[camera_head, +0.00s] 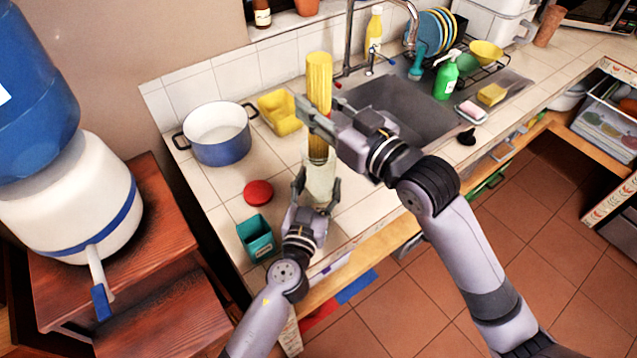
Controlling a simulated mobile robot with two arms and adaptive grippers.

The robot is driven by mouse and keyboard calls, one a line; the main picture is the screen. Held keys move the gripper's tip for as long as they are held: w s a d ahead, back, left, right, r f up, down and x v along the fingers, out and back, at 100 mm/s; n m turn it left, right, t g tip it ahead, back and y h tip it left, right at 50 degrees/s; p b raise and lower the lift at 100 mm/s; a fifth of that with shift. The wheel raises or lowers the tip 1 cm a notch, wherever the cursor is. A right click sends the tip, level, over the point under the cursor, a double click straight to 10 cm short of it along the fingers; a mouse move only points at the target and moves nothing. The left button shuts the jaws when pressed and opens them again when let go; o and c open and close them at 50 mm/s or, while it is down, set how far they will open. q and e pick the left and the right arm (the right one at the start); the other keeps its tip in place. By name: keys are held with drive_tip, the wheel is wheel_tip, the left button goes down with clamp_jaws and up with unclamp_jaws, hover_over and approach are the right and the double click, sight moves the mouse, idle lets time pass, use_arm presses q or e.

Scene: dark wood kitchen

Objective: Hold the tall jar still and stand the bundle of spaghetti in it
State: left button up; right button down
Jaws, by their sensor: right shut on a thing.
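The tall jar (318,187) is clear and stands upright on the tiled counter. The bundle of spaghetti (319,80) is yellow and roughly upright above the jar, its lower end at or inside the jar's mouth; how deep I cannot tell. My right gripper (309,112) is shut on the spaghetti around its middle and hides part of it. My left gripper (318,187) is low at the jar, with one finger on each side of it. Whether these fingers press on the glass I cannot tell.
A red lid (258,192) and a teal container (256,239) lie left of the jar, near the front edge. A blue pot (218,146) and a yellow tub (279,118) stand behind. The sink (405,120) and a green bottle (446,78) are to the right.

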drive_tip(key=shift+f, duration=3.3)
drive_tip(key=c, duration=1.1)
unclamp_jaws()
drive_tip(key=v, duration=0.7)
drive_tip(key=shift+s+d, duration=0.15)
drive_tip(key=shift+s, duration=0.05)
use_arm(q)
drive_tip(key=o, duration=1.3)
drive_tip(key=shift+o, duration=0.2)
